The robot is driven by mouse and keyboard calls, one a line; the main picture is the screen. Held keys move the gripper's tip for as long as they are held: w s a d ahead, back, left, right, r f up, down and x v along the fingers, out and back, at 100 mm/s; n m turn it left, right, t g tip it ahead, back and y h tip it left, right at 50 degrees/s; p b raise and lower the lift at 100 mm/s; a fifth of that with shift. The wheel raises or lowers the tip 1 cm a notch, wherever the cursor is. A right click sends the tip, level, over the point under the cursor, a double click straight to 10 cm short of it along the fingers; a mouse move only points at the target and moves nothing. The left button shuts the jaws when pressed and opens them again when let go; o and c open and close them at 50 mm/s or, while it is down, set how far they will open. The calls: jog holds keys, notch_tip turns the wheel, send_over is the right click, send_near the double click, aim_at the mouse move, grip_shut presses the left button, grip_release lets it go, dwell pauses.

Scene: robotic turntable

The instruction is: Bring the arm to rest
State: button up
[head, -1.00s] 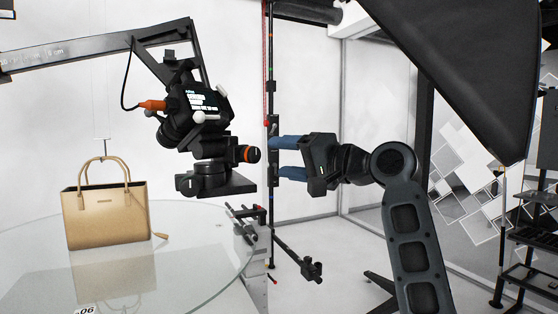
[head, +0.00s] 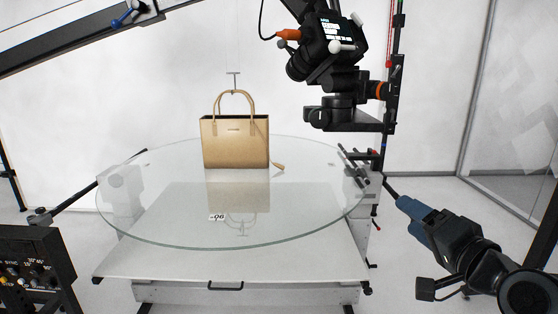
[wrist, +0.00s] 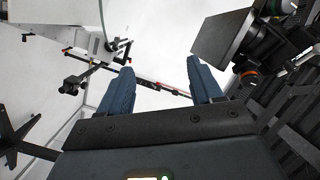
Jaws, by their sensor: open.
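My gripper (head: 408,212) is at the lower right in the head view, to the right of the glass turntable. In the wrist view, its two blue fingers (wrist: 158,80) stand apart with nothing between them. A tan handbag (head: 236,145) stands upright on the round glass turntable (head: 180,222), clear of my gripper.
A black camera (head: 335,45) on an overhead arm hangs above the turntable's right side; its mounting plate (wrist: 222,38) is close to my fingers in the wrist view. A control box (head: 32,265) is at the lower left. Floor is open at right.

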jog(key=s+a+f+n+g+h, duration=0.1)
jog(key=s+f+h, duration=0.1)
jog(key=s+f, duration=0.85)
jog(key=s+a+f+n+h, duration=0.1)
jog(key=s+f+h, duration=0.1)
jog(key=s+f, duration=0.8)
jog(key=s+r+n, duration=0.3)
jog(key=s+r, duration=0.1)
jog(key=s, duration=0.9)
jog(key=s+a+r+n, duration=0.1)
jog(key=s+r+n, duration=0.2)
jog(key=s, duration=1)
jog(key=shift+s+a+r+n+g, duration=0.25)
jog(key=shift+s+r+n+g, duration=0.1)
jog(key=shift+r+g, duration=0.1)
